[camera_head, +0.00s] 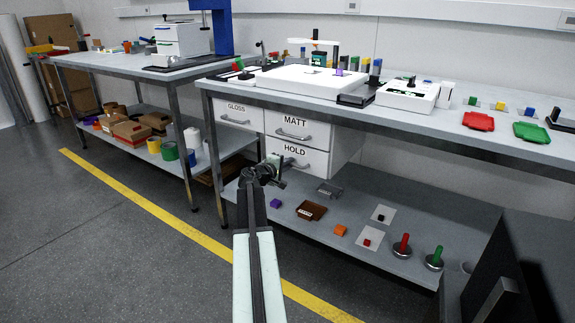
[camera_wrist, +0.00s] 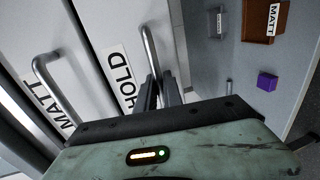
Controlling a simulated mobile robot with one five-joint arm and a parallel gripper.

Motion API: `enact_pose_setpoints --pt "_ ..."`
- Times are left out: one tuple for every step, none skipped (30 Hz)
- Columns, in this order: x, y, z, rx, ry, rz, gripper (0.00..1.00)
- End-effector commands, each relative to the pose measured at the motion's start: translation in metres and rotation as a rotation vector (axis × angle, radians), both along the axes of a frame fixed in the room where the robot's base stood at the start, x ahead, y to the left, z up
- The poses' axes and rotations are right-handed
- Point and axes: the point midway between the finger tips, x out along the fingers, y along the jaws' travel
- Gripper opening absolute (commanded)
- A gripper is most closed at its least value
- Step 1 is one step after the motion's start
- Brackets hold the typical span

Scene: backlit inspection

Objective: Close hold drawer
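The hold drawer (camera_head: 310,160) is the lower right white drawer under the bench, labelled HOLD, with a grey bar handle. It looks about flush with the drawer above, but I cannot tell whether a small gap is left. In the wrist view its front (camera_wrist: 105,50) fills the middle, with the curved handle (camera_wrist: 147,42) upright beside the label. My gripper (camera_head: 275,165) is in front of the drawer's lower left part. In the wrist view the dark fingers of my gripper (camera_wrist: 159,80) are close together at the handle's near end. Whether they touch or clasp it is unclear.
The matt drawer (camera_head: 297,129) is directly above and the gloss drawer (camera_head: 238,114) is to the left. The lower shelf (camera_head: 330,225) holds a purple block (camera_head: 275,203), a brown tray (camera_head: 311,211) and several small parts. Bench legs stand to the left.

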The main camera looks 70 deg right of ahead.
Motion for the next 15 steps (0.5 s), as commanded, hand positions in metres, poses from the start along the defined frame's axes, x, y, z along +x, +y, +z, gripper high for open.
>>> enact_pose_setpoints --pt "-0.004 0.001 0.002 -0.001 0.004 -0.008 0.2" --pt "-0.004 0.003 0.002 -0.001 0.004 -0.007 0.2" --pt "-0.002 0.007 0.003 -0.001 0.004 -0.006 0.2" --pt "-0.002 0.011 0.004 -0.001 0.004 -0.006 0.2" --pt "-0.001 0.015 0.005 -0.001 0.003 -0.005 0.2" --pt "0.001 0.022 0.007 -0.001 0.003 -0.004 0.2" --pt "0.002 0.028 0.008 -0.001 0.003 -0.003 0.2" --pt "0.004 0.034 0.009 -0.001 0.003 -0.002 0.2" --pt "0.005 0.042 0.011 -0.001 0.003 -0.002 0.2" --pt "0.006 0.048 0.012 0.0 0.003 0.0 0.2" --pt "0.008 0.055 0.014 0.0 0.003 0.001 0.2" --pt "0.01 0.062 0.015 0.0 0.003 0.002 0.2" --pt "0.011 0.066 0.016 0.0 0.003 0.001 0.2" --pt "0.012 0.07 0.016 -0.001 0.002 0.0 0.2" --pt "0.012 0.073 0.016 -0.001 0.002 0.0 0.2"
